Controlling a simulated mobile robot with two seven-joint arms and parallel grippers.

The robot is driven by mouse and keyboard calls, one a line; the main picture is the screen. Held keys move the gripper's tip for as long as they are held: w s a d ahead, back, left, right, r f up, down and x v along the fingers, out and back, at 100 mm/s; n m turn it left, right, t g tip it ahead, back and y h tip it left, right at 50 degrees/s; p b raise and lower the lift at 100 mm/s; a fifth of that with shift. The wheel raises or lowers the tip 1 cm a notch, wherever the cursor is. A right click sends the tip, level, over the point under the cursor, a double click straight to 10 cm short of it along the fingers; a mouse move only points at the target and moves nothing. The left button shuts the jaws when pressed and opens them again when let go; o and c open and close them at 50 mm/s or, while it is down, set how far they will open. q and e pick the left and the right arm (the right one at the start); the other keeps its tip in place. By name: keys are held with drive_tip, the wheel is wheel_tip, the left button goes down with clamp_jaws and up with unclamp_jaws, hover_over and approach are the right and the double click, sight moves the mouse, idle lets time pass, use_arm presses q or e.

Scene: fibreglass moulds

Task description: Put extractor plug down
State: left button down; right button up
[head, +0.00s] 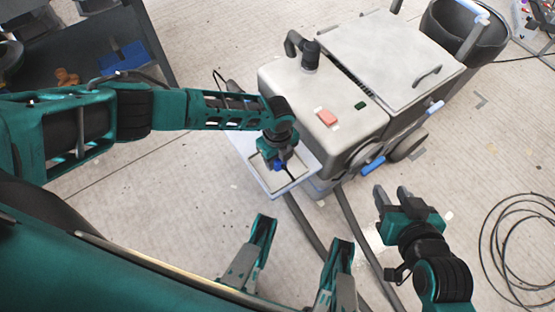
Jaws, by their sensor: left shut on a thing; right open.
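My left gripper (279,163) is over a pale square tray (269,190) beside the extractor, pointing down. It is shut on a small blue piece that I take to be the extractor plug (279,166). A thin dark cord shows beside it. The gripper hides much of the plug, and I cannot tell whether the plug touches the tray. The extractor (345,85) is a white wheeled machine with a red button and a black hose fitting on top. My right gripper (391,193) is open and empty above the floor, right of the tray.
Dark hoses (352,225) run along the floor below the extractor. A coiled black cable (515,245) lies at the right. A dark bin (462,35) stands behind the extractor. A dark shelf unit (95,30) with a blue crate (122,57) is at upper left.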

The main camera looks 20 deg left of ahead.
use_arm(q)
drive_tip(key=shift+f, duration=0.25)
drive_tip(key=shift+f, duration=0.2)
drive_tip(key=c, duration=0.5)
unclamp_jaws()
drive_tip(key=shift+r, duration=0.1)
